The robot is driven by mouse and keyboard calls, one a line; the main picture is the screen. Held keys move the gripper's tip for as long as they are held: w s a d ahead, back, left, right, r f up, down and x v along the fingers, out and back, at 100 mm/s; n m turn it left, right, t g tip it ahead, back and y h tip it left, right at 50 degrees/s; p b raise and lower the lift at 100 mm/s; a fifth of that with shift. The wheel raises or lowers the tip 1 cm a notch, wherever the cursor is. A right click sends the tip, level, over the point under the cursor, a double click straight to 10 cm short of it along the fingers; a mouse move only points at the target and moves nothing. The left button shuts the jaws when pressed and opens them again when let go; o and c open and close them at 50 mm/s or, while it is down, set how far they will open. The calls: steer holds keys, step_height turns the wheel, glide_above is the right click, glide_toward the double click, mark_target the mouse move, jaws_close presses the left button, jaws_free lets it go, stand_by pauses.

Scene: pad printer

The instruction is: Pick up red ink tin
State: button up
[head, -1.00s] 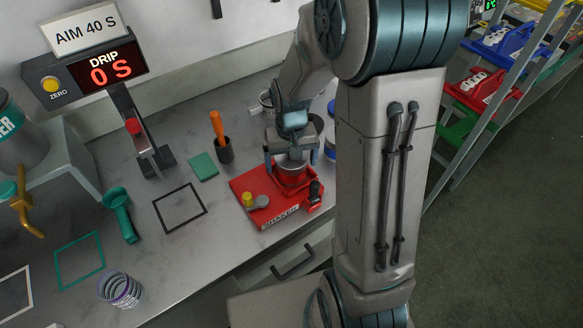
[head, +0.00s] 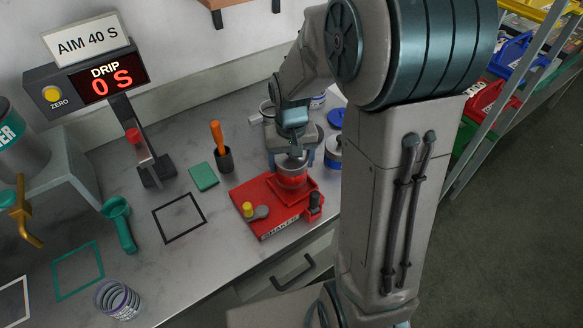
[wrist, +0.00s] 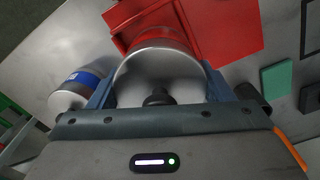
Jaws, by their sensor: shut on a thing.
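The red ink tin (head: 292,172) is a silver tin with a red band. It is at the red shaker (head: 266,212); I cannot tell whether it touches the shaker's tray. My gripper (head: 292,155) is above the tin with its fingers down on either side of it. In the wrist view the tin (wrist: 160,68) fills the space between the two blue fingers, its silver lid with a dark knob facing the camera. My gripper (wrist: 158,92) is shut on it. The red shaker (wrist: 228,28) shows behind the tin there.
A blue-banded tin (head: 333,152) stands just right of my gripper. A dark cup with an orange-handled tool (head: 218,140) and a green pad (head: 203,176) lie to the left. A black square outline (head: 180,218) on the bench is empty.

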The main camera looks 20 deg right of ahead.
steer(key=s+d+r, duration=0.7)
steer(key=d, duration=0.2)
steer(key=shift+s+r+b, duration=0.15)
steer(key=shift+r+b, duration=0.2)
steer(key=shift+b, duration=0.05)
steer(key=o, duration=0.5)
steer(key=c, duration=0.5)
